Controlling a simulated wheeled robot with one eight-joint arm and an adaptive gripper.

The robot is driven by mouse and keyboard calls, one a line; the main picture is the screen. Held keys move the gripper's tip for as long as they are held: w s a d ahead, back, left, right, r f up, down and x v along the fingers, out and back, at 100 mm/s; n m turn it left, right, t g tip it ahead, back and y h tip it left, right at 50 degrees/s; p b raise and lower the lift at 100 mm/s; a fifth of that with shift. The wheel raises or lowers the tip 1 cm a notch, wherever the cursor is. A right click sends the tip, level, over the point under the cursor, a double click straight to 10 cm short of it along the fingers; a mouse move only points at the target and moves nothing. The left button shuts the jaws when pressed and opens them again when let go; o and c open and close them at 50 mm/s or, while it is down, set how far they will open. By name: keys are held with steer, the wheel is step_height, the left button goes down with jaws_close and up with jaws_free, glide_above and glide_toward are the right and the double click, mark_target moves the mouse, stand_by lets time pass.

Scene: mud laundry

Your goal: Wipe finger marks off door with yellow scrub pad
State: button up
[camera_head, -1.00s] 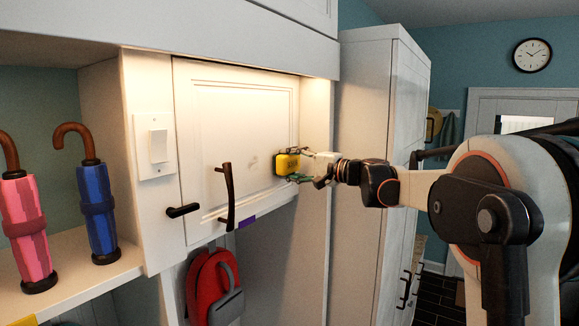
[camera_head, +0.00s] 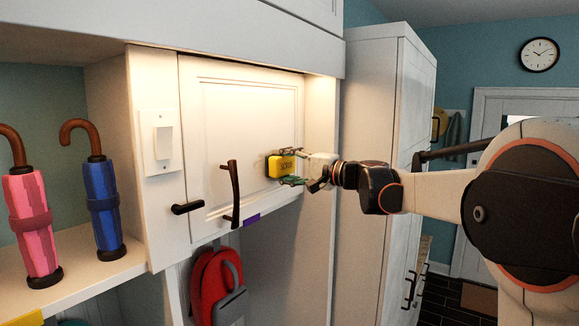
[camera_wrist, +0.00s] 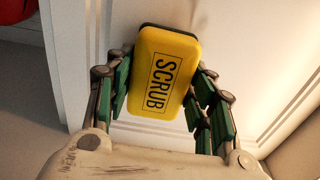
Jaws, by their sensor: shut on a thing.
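The yellow scrub pad (camera_head: 280,166), black-backed and lettered SCRUB, is held in my gripper (camera_head: 291,167). The wrist view shows the pad (camera_wrist: 165,70) slightly tilted between the green-lined fingers of my gripper (camera_wrist: 163,88). The pad is against or very close to the white panelled door (camera_head: 235,115), right of its dark upright handle (camera_head: 235,193); exact contact cannot be told. The finger marks are not distinct in the head view, and the pad covers part of that area. A faint smear (camera_wrist: 197,14) shows on the door above the pad in the wrist view.
A dark lever (camera_head: 187,208) and a light switch (camera_head: 162,142) are left of the door handle. A pink umbrella (camera_head: 32,225) and a blue umbrella (camera_head: 103,205) stand on the left shelf. A red bag (camera_head: 212,285) hangs below. A tall white cabinet (camera_head: 370,150) stands right.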

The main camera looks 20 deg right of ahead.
mark_target(254, 170)
steer(key=shift+s+a, duration=0.9)
steer(key=shift+a, duration=0.35)
steer(key=shift+s+a, duration=0.9)
steer(key=shift+a, duration=0.35)
steer(key=shift+s+a, duration=0.9)
steer(key=shift+a, duration=0.35)
steer(key=shift+d, duration=0.1)
steer(key=shift+v, duration=2.95)
steer(key=v, duration=0.3)
steer(key=shift+s, duration=0.1)
